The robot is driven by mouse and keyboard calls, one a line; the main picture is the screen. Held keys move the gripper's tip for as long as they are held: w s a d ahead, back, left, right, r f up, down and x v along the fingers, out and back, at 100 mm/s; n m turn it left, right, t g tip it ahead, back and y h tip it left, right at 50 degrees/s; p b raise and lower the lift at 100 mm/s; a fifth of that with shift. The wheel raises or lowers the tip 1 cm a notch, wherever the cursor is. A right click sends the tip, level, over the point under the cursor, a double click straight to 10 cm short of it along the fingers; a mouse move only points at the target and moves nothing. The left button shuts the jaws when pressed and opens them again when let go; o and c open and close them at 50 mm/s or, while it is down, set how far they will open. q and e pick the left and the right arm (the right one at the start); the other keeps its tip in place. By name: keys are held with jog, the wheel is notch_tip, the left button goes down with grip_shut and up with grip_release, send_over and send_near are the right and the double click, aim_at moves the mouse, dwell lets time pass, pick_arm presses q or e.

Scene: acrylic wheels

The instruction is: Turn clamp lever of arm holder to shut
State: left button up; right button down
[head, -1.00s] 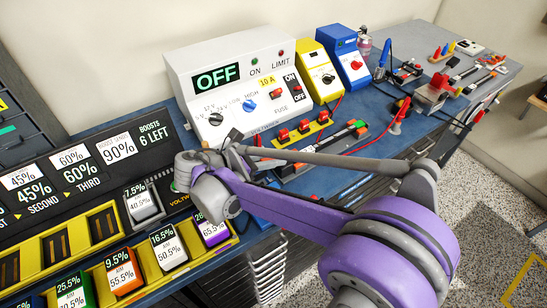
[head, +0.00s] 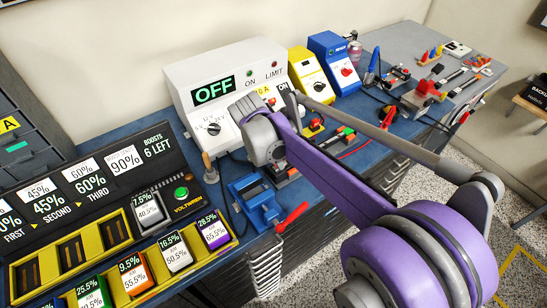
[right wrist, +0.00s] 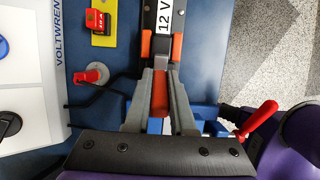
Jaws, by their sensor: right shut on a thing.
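In the right wrist view, the two grey fingers of my right gripper (right wrist: 160,80) are closed around an orange lever (right wrist: 160,97). It lies in line with a black bar labelled 12 V (right wrist: 164,18), which sits between orange jaws (right wrist: 177,47). I take this lever to be the clamp lever of the arm holder. How far it is turned cannot be told. In the head view, my purple and grey right arm reaches in from the lower right, and its wrist hides the fingers and most of the holder. My left gripper is not in view.
A blue vise-like block (head: 258,201) with a red handle (head: 292,217) is at the bench's front edge, close to my wrist. The white OFF power box (head: 187,80) stands behind. Yellow (head: 307,62) and blue (head: 332,50) boxes stand farther right. A counter panel (head: 75,190) fills the left.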

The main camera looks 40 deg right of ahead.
jog(key=shift+d+y, duration=0.5)
jog(key=shift+y, duration=0.7)
jog(key=shift+d+y, duration=0.25)
jog(key=shift+y, duration=0.65)
jog(key=c, duration=0.8)
grip_release()
jog(key=shift+f, duration=0.1)
jog(key=shift+o, duration=0.2)
notch_tip(320, 180, up, 11)
jog(key=p, duration=0.1)
jog(key=shift+d, duration=0.3)
